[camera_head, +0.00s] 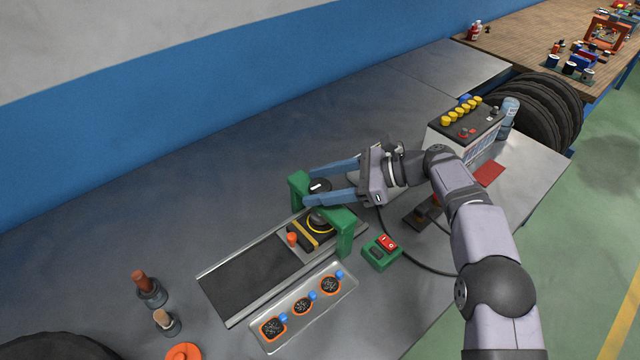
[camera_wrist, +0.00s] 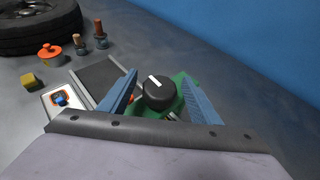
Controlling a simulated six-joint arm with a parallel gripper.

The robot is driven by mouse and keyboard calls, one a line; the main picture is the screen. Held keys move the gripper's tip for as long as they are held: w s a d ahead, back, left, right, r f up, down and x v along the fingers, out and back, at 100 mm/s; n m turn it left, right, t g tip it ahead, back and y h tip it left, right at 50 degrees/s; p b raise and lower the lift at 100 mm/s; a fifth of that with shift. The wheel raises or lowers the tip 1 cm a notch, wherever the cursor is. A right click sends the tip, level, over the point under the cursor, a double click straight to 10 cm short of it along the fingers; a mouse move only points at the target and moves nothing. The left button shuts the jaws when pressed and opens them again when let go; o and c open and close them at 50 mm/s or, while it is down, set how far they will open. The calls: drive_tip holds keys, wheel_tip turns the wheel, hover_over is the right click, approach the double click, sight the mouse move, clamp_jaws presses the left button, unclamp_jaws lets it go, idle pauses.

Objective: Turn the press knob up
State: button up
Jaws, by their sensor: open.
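The press knob (camera_head: 319,187) is black with a white pointer line and sits on top of the green press frame (camera_head: 344,233). The knob also shows in the wrist view (camera_wrist: 159,93), its white line pointing up and slightly left there. My gripper (camera_head: 308,187) is open, with one blue finger on each side of the knob. In the wrist view the fingers (camera_wrist: 165,92) flank the knob with visible gaps. Whether a finger touches it cannot be told. Part of the green frame is hidden behind my gripper.
Below the press are a dark belt (camera_head: 250,280) and a tray (camera_head: 262,339) with orange-rimmed parts. A green switch box (camera_head: 381,252) with a red rocker stands to the right, its cable behind it. A battery (camera_head: 466,128) stands farther back.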

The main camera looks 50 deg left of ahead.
drive_tip(key=b+v, duration=0.1)
drive_tip(key=v, duration=0.6)
drive_tip(key=shift+w+r, duration=0.1)
drive_tip(key=shift+r, duration=0.05)
drive_tip(key=w+a+m+t+y, duration=0.2)
drive_tip(key=w+a+m+t, duration=0.1)
drive_tip(key=w, duration=0.1)
drive_tip(key=s+a+m+t+b, duration=0.1)
drive_tip(key=s+a+m+t, duration=0.1)
drive_tip(key=s+m+t, duration=0.1)
drive_tip(key=s+a+m+t+b, duration=0.1)
drive_tip(key=s+a+m+t, duration=0.2)
drive_tip(key=t, duration=0.1)
drive_tip(key=s+a+m+t+b, duration=0.1)
drive_tip(key=s+a+m+t, duration=0.1)
drive_tip(key=s+m+t, duration=0.1)
drive_tip(key=shift+a+f+m+t+h, duration=0.15)
drive_tip(key=shift+f+m+t+h, duration=0.25)
drive_tip(key=shift+t, duration=0.4)
drive_tip(key=s+d+m+t+h+b, duration=0.2)
drive_tip(key=s+d+m+t, duration=0.3)
drive_tip(key=d, duration=0.5)
drive_tip(key=shift+p+x, duration=0.7)
drive_tip(key=shift+x, duration=3)
drive_tip(key=shift+w+r, duration=0.15)
drive_tip(key=shift+r, duration=0.05)
